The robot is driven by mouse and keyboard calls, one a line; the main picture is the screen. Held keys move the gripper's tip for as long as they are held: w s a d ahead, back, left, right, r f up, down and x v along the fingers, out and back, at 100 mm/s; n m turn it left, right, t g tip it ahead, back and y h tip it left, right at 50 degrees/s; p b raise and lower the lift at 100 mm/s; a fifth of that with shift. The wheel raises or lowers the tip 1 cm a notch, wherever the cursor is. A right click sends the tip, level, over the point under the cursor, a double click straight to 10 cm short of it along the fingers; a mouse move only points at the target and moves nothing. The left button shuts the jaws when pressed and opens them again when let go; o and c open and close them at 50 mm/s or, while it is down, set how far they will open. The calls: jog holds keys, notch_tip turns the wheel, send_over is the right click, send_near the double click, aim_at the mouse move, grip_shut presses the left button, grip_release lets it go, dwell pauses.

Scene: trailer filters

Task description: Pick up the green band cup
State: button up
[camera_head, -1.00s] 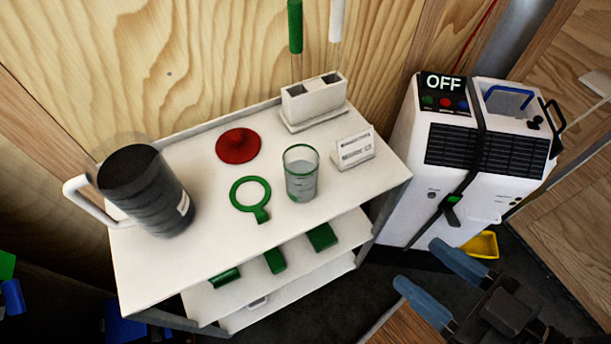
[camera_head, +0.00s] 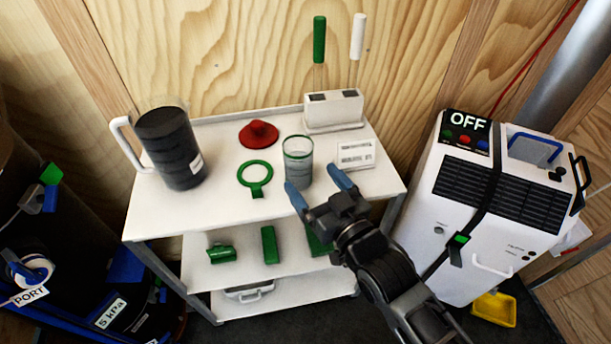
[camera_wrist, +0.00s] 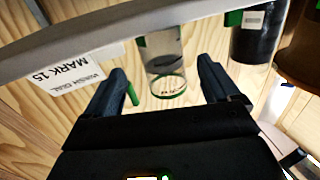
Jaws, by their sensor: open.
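The green band cup (camera_head: 298,158) is a clear cup with a green band at its rim. It stands upright on the top of the white cart (camera_head: 215,200), right of the middle. My gripper (camera_head: 318,184) is open, with blue fingers, just in front of and slightly right of the cup in the head view. In the wrist view the cup (camera_wrist: 165,65) appears between the two fingers (camera_wrist: 160,90), upside down in the picture, with its green rim visible. The fingers look apart from it; the exact gap is hard to judge.
A dark jug (camera_head: 170,145), red lid (camera_head: 258,134), green ring (camera_head: 255,176), label card (camera_head: 356,153) and white holder (camera_head: 333,108) share the cart top. The card stands close right of the cup. Green blocks (camera_head: 269,245) lie on the shelf below. A white machine (camera_head: 480,205) stands right.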

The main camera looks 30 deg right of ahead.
aim_at(306, 173)
jog(key=shift+w+r, duration=0.1)
jog(key=shift+w, duration=1.4)
jog(key=shift+w+a+f+p, duration=0.1)
jog(key=shift+w+f+p, duration=0.1)
jog(key=shift+w, duration=1.15)
jog(key=shift+w+a+f+p, duration=0.1)
jog(key=shift+w+p, duration=0.1)
jog(key=shift+w, duration=1.15)
jog(key=shift+c, duration=0.2)
jog(key=c, duration=1.1)
jog(key=shift+r, duration=0.1)
jog(key=shift+c, duration=0.2)
jog(key=shift+s+r, duration=0.1)
jog(key=shift+r, duration=0.05)
